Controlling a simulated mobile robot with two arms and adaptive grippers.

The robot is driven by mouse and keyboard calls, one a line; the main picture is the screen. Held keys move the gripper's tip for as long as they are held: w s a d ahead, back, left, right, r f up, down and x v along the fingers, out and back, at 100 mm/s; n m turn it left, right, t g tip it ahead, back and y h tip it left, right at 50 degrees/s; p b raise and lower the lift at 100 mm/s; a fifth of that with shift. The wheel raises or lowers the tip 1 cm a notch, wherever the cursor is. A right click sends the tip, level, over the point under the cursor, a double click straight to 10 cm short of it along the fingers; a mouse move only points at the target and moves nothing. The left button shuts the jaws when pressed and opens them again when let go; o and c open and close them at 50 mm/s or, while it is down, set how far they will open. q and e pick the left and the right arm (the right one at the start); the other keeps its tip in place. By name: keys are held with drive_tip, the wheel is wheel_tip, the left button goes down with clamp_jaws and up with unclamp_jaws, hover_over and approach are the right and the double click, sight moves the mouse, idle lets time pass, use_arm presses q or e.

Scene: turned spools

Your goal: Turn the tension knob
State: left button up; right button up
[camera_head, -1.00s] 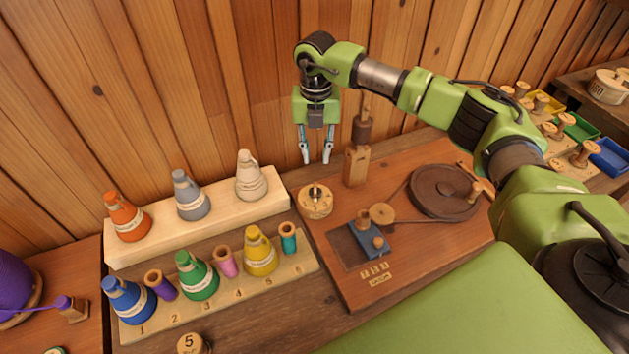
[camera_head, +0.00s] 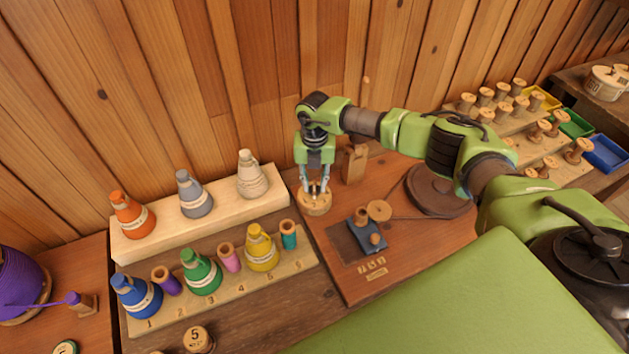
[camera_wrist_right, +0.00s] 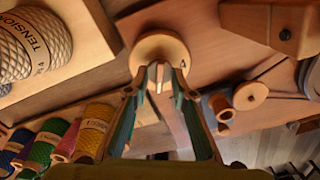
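The tension knob is a round, light wooden dial (camera_head: 314,206) at the left edge of the brown wooden board (camera_head: 345,287). It also shows in the right wrist view (camera_wrist_right: 150,48), with a thin upright grip (camera_wrist_right: 159,77) at its middle. My right gripper (camera_head: 317,191) points straight down over the dial. In the right wrist view its fingertips (camera_wrist_right: 161,72) stand on either side of the grip and hide part of it. The fingers are close together, but I cannot tell whether they press on the grip. My left gripper is not in view.
A wooden post (camera_head: 354,165) stands just right of the gripper. A dark wheel (camera_head: 436,190) and a blue block (camera_head: 367,235) are on the board. A pale rack (camera_head: 150,250) with cones and a numbered rack (camera_head: 212,290) are on the left.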

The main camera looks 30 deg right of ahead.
clamp_jaws()
drive_tip(key=n+b, duration=0.4)
drive_tip(key=shift+w+f, duration=0.1)
drive_tip(key=shift+f, duration=0.05)
drive_tip(key=n+b, duration=0.4)
drive_tip(key=n, duration=0.1)
drive_tip(key=shift+n+b, duration=0.3)
drive_tip(key=shift+b, duration=0.05)
drive_tip(key=n+b, duration=0.4)
drive_tip(key=n, duration=0.1)
drive_tip(key=n+b, duration=0.2)
drive_tip(key=shift+n, duration=0.4)
drive_tip(key=shift+r+n+b, duration=0.2)
drive_tip(key=shift+n+b, duration=0.35)
drive_tip(key=shift+n, duration=0.65)
drive_tip(key=shift+r, duration=0.1)
